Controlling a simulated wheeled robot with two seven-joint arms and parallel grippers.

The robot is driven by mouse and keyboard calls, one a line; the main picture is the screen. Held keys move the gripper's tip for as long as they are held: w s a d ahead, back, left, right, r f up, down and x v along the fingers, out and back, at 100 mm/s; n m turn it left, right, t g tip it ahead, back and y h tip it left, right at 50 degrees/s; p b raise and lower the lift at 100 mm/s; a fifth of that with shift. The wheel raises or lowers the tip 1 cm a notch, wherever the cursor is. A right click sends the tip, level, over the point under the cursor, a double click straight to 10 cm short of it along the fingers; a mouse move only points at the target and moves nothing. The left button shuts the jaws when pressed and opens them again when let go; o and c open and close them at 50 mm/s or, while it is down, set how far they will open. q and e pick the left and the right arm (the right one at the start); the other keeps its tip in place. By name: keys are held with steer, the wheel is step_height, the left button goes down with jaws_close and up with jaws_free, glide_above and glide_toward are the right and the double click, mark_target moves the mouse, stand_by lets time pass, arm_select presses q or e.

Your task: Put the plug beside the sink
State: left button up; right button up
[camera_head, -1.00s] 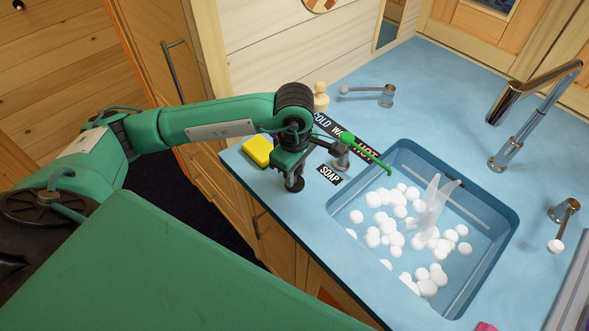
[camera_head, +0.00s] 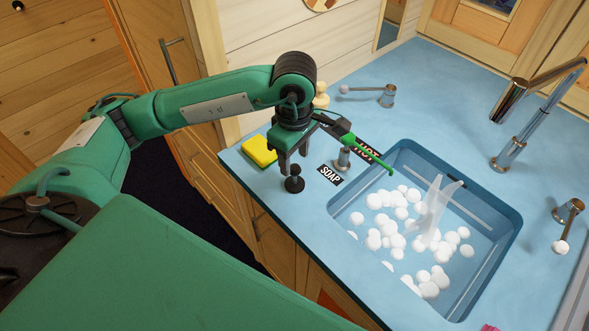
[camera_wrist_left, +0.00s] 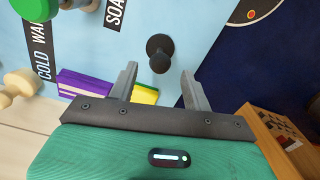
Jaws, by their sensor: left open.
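The plug (camera_head: 293,182), black with a rounded knob on a wide round base, stands upright on the blue counter beside the sink's left rim. The left wrist view shows it from above (camera_wrist_left: 158,52). The sink (camera_head: 508,240) is a blue basin set in the counter. My left gripper (camera_head: 293,160) is open and empty just above the plug. In the left wrist view its two fingers (camera_wrist_left: 158,70) are well apart, with the plug beyond the gap between them and not touching. My right gripper is out of view.
A yellow sponge (camera_head: 260,151) lies left of the plug. White foam balls (camera_head: 388,222) fill part of the sink. A tall faucet (camera_head: 508,155) stands behind it. The counter's front edge is close.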

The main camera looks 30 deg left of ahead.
mark_target(295, 166)
arm_select(q)
step_height(295, 166, up, 6)
steer(key=shift+f+b, duration=0.25)
steer(key=shift+b, duration=0.2)
steer(key=shift+r, duration=0.5)
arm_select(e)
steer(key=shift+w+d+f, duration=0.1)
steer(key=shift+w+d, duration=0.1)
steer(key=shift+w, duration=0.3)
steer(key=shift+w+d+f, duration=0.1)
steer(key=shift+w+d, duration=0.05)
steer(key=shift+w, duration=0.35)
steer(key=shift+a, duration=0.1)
